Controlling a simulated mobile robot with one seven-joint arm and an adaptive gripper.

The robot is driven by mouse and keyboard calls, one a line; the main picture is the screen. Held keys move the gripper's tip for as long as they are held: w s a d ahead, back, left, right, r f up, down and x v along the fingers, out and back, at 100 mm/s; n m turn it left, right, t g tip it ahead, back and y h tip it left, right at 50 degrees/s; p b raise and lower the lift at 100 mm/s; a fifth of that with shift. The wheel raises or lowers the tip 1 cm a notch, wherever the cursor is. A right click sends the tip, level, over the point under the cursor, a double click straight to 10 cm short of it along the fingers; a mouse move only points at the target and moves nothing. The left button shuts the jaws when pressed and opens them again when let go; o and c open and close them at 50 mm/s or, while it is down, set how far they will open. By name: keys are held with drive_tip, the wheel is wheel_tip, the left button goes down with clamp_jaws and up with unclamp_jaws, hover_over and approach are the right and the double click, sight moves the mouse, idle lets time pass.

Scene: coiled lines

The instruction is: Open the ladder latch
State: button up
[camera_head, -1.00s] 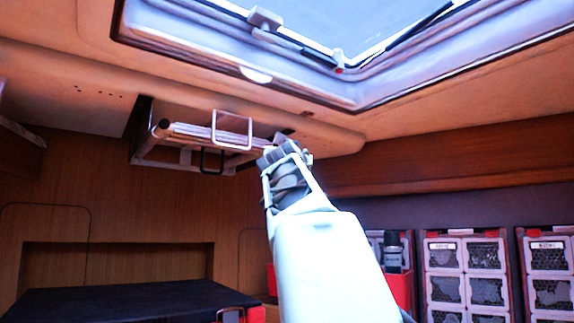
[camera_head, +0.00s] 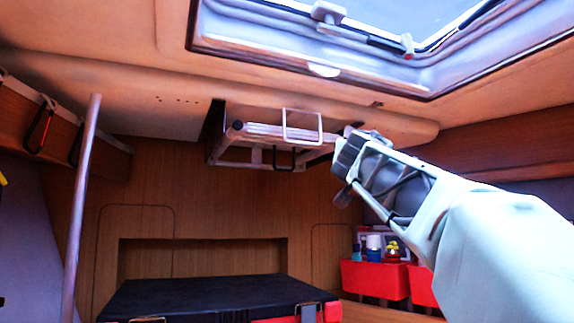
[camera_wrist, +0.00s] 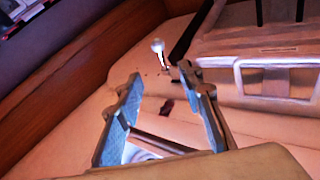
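A folded ladder (camera_head: 262,131) with pale rails is stowed under the ceiling in the head view. A white loop (camera_head: 302,127) stands at its front and a black loop (camera_head: 284,160) hangs below. My gripper (camera_head: 342,150) is at the ladder's right end; whether it touches is unclear there. In the wrist view my gripper (camera_wrist: 160,75) is open, with nothing between its two blue-grey fingers. A short rod with a pale ball end (camera_wrist: 158,47) lies just beyond the fingertips and may be the latch. The ladder (camera_wrist: 277,77) fills the upper right.
The skylight frame (camera_head: 325,70) is above. A grey vertical pole (camera_head: 82,205) stands at left. A black-topped case (camera_head: 210,295) is below the ladder, and red bins (camera_head: 375,277) with bottles stand at right. The air under the ladder is clear.

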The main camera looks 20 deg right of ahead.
drive_tip(key=shift+a+b, duration=0.15)
drive_tip(key=shift+b, duration=0.4)
drive_tip(key=shift+t+h, duration=0.6)
drive_tip(key=shift+w+f+p+x, duration=0.2)
drive_tip(key=shift+f+x, duration=0.15)
drive_tip(key=shift+x, duration=1.8)
drive_tip(key=shift+w+f+p+x, duration=0.15)
drive_tip(key=shift+f+x, duration=0.15)
drive_tip(key=shift+x, duration=1.85)
drive_tip(key=shift+w+f+p+x, duration=0.1)
drive_tip(key=shift+f+p+x, duration=0.2)
drive_tip(key=shift+x, duration=1.85)
clamp_jaws()
